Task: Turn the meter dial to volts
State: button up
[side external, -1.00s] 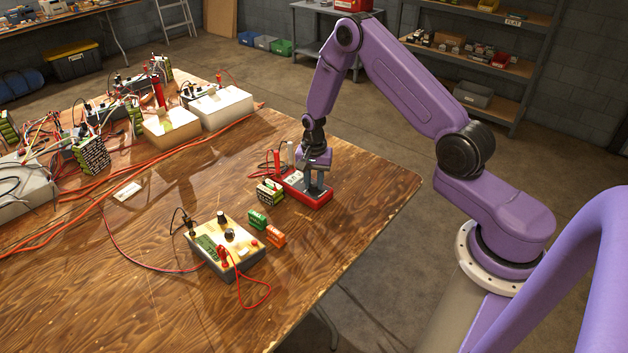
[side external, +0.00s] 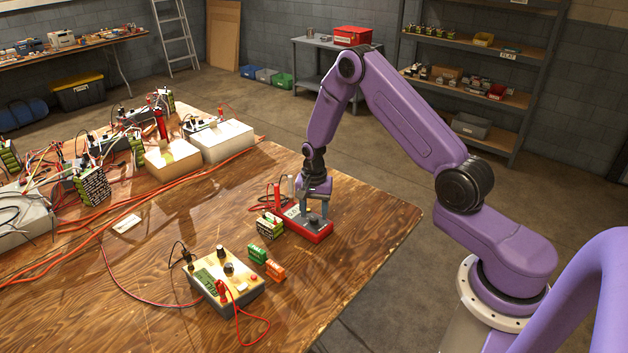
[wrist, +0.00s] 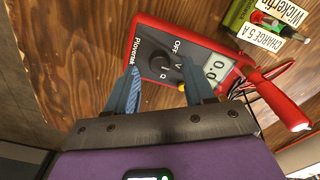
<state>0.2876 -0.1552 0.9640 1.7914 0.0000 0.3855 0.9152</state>
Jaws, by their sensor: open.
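The meter (side external: 318,232) is a red box lying on the wooden table near its right edge. In the wrist view the meter (wrist: 205,50) shows a grey face, OFF, V and other markings, and a display reading 0.0. Its dark round dial (wrist: 160,66) sits between my fingertips. The dial's pointer setting is too small to tell. My gripper (wrist: 160,74) is open, its two blue-grey fingers on either side of the dial; I cannot tell whether they touch it. In the side view my gripper (side external: 313,210) points down over the meter, hiding the dial.
A red probe (wrist: 292,118) lies beside the meter with its lead. A green battery pack (side external: 270,226) stands close left of it. A beige charger box (side external: 225,277) with knobs and red leads sits nearer the camera, beside small green and orange blocks (side external: 274,271). Table right of the meter is clear.

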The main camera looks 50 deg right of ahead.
aim_at(314, 218)
notch_tip(314, 218, up, 16)
dwell(0.5)
